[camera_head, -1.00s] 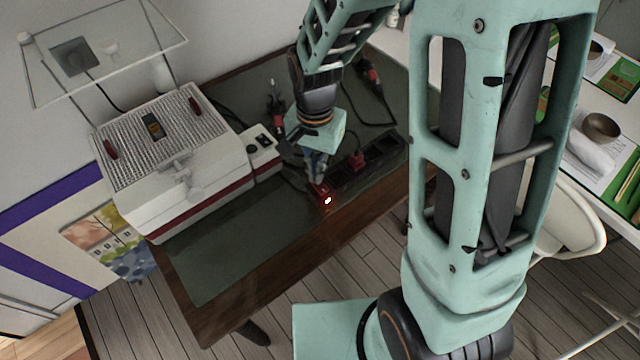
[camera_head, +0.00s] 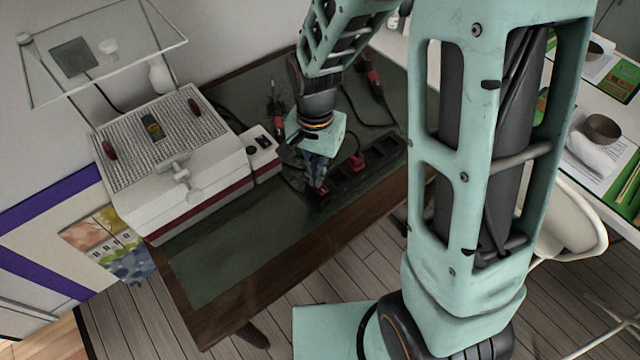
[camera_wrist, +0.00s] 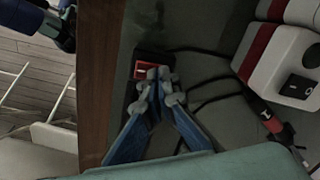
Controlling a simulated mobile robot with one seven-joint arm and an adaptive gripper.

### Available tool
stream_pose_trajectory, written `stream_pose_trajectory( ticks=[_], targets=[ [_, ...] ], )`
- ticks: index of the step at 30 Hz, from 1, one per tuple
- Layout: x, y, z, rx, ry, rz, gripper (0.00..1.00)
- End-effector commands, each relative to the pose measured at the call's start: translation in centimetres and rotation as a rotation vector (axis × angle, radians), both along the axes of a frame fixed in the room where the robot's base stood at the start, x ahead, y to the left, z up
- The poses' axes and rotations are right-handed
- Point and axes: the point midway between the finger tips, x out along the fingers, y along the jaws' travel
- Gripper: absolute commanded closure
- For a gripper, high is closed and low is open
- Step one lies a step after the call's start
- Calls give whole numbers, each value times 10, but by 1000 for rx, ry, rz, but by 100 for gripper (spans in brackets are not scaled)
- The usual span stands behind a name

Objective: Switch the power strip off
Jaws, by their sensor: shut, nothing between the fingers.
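The black power strip (camera_head: 347,183) lies along the right edge of the dark green table mat, with a red plug (camera_head: 357,161) in it. Its near end is at my gripper (camera_head: 320,187). In the wrist view the red switch (camera_wrist: 152,68) shows just beyond my blue-fingered gripper (camera_wrist: 158,84). The fingertips are together, with nothing between them, over or against the switch end. The switch looks dark and unlit in the head view. The fingers hide part of the switch and most of the strip in the wrist view, so I cannot tell exact contact.
A white machine with a ribbed top (camera_head: 165,150) stands left of the strip, with a small switch box (camera_head: 262,150) beside it. Red-handled tools and black cables lie behind on the mat (camera_head: 215,270). The mat's front part is clear. A white chair (camera_head: 570,225) stands right.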

Motion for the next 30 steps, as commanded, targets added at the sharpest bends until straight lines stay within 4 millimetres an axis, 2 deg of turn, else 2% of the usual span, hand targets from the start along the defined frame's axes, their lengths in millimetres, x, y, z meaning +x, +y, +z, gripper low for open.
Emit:
stream_pose_trajectory(
  ticks=[3,21,30],
  targets=[
    [1,0,13,0,-1,0,100],
    [1,0,62,0,-1,0,100],
    [1,0,66,0,-1,0,100]
  ],
)
